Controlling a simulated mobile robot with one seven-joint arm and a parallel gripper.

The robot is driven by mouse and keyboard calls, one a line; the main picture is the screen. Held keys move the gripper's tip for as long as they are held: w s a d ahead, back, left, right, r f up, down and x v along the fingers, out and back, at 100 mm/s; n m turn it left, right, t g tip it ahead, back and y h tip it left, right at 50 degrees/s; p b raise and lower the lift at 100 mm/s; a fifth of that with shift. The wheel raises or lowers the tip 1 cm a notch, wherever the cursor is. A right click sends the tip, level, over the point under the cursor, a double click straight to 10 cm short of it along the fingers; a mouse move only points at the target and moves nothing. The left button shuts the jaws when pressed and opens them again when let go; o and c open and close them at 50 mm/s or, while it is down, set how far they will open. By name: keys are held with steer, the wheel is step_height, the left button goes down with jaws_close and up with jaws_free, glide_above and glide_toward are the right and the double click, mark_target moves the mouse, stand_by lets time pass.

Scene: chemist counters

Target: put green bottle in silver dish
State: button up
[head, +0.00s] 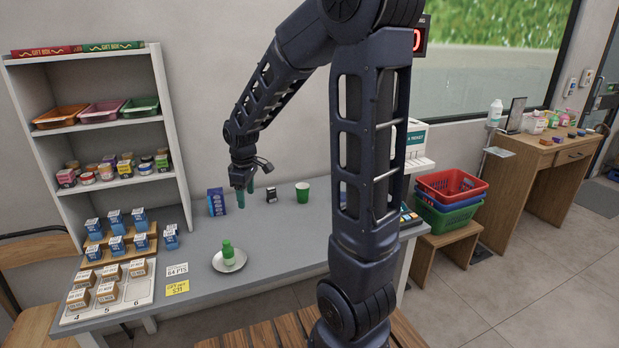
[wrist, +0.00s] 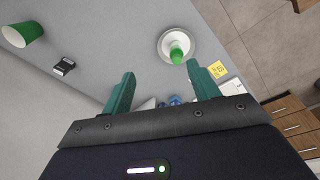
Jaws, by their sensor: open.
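The green bottle (head: 228,251) stands upright on the silver dish (head: 238,264), on the grey counter, in the head view. In the wrist view the green bottle (wrist: 177,52) is also within the rim of the silver dish (wrist: 194,35). My gripper (head: 245,198) is above the counter behind the dish, apart from the bottle. In the wrist view my gripper's two green fingers (wrist: 160,82) are spread, with nothing held between them.
A green cup (head: 302,192), a small black item (head: 272,194) and a blue box (head: 216,202) stand along the counter's back. Several small boxes on stepped stands (head: 121,245) fill the left end. Price cards (head: 177,288) lie right of these. The counter's middle is fairly clear.

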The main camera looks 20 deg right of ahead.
steer(key=s+d+r+m+t, duration=0.1)
steer(key=s+d+r+m, duration=0.4)
steer(key=s, duration=0.5)
steer(key=s+d+r+m+t, duration=0.2)
steer(key=s+d+r+m, duration=0.4)
steer(key=s+d+r, duration=0.1)
steer(key=s+d, duration=0.1)
steer(key=s, duration=0.1)
steer(key=shift+s+d+r, duration=0.15)
steer(key=shift+s+d, duration=0.2)
steer(key=shift+d, duration=0.05)
